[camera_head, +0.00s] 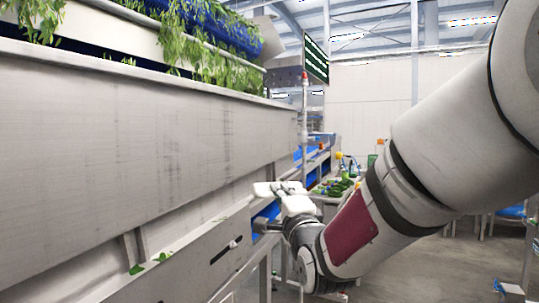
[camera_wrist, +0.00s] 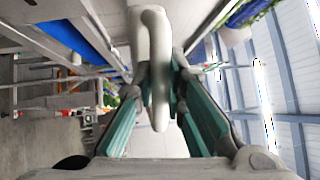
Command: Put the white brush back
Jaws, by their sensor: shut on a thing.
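The white brush (camera_wrist: 152,40) is held upright between the two fingers of my gripper (camera_wrist: 160,84) in the wrist view, with its long pale body running through the grip. In the head view, the white brush (camera_head: 264,189) shows as a pale shape at the end of my arm, and my gripper (camera_head: 289,187) is shut on it. It is in the air beside the lower side of the long metal machine (camera_head: 120,130). The fingers and wrist hide part of the brush, and I cannot make out its bristles.
The metal machine fills the left side, with leafy greens (camera_head: 215,65) hanging over its top. Leaf scraps (camera_head: 163,256) cling to its lower side. Behind my gripper, a bench holds dark green produce (camera_head: 338,187) and small bottles. Open floor (camera_head: 440,265) lies at lower right.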

